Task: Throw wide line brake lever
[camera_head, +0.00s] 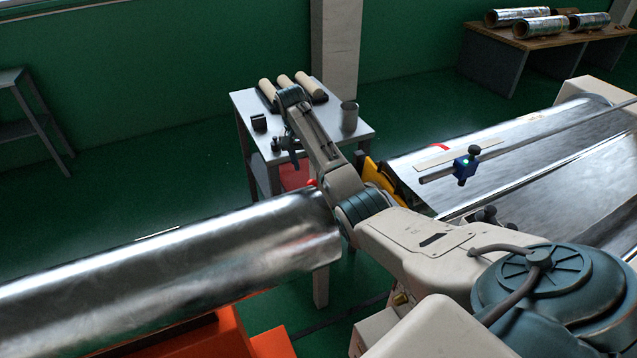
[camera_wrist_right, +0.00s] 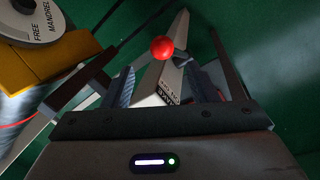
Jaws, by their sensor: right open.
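The brake lever's red ball knob (camera_wrist_right: 162,47) shows in the right wrist view, in front of a pale bar (camera_wrist_right: 152,88) with a small dark label that I cannot read. The knob also shows as a small red spot in the head view (camera_head: 312,183), beside my right forearm. My right gripper (camera_wrist_right: 163,78) is open, with one finger on each side of the knob and bar in the picture. I cannot tell whether it touches them. In the head view my right gripper (camera_head: 290,155) points down by the small table and is partly hidden by my arm. My left gripper is out of view.
A yellow block (camera_wrist_right: 70,60) with a disc lettered FREE MANDREL (camera_wrist_right: 30,22) is close on the left. A small table (camera_head: 243,103) holds several rolls and a cup (camera_head: 349,116). A large foil roll (camera_head: 170,265) lies at left, and a foil-covered machine (camera_head: 550,150) at right.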

